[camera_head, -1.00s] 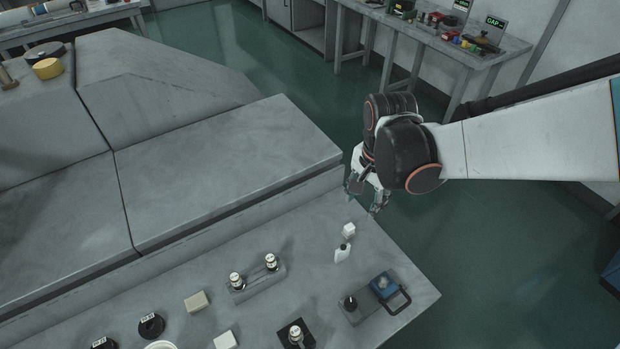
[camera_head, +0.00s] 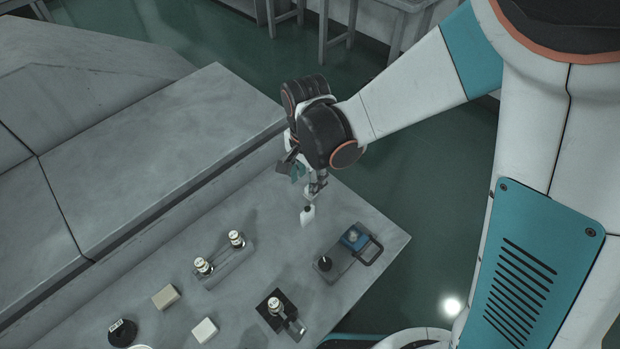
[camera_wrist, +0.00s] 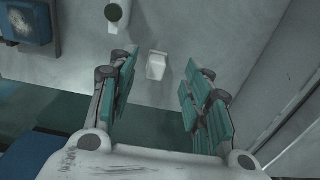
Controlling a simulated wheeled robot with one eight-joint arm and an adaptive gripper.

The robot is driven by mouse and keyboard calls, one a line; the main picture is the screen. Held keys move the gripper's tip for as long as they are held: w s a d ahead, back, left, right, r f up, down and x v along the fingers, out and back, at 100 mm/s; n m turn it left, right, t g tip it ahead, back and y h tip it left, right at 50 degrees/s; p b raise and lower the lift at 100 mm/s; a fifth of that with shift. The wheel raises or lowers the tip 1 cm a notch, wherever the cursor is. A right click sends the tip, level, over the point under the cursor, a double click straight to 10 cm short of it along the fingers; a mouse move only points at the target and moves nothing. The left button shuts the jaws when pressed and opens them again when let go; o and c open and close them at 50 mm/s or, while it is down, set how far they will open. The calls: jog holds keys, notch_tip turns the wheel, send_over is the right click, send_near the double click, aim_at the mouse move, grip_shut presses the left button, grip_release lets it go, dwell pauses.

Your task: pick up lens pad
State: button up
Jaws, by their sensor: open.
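A small white block (camera_wrist: 157,66), which I take for the lens pad, sits on the grey worktop near its far right edge. In the wrist view it lies between my open gripper fingers (camera_wrist: 160,72), seemingly beyond the tips, with a gap on both sides. In the head view my gripper (camera_head: 305,178) hovers over this spot and hides most of the block. The fingers hold nothing. I cannot tell the exact height left above the block.
A white bottle (camera_head: 307,215) stands close to the block. A dark tray with a blue item (camera_head: 354,238) lies to the right. A holder with two vials (camera_head: 236,260), a beige block (camera_head: 166,296) and another pale block (camera_head: 205,330) are to the left. A raised grey slab (camera_head: 165,150) borders the worktop.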

jog(key=f, duration=0.1)
jog(key=f+b, duration=0.1)
jog(key=f, duration=0.1)
jog(key=shift+w+d+f+b, duration=0.3)
jog(key=shift+d+f+b, duration=0.1)
jog(key=shift+f, duration=0.5)
jog(key=c, duration=1)
jog(key=shift+o, duration=0.2)
jog(key=shift+r, duration=0.1)
notch_tip(320, 180, up, 20)
jog(key=p, duration=1.3)
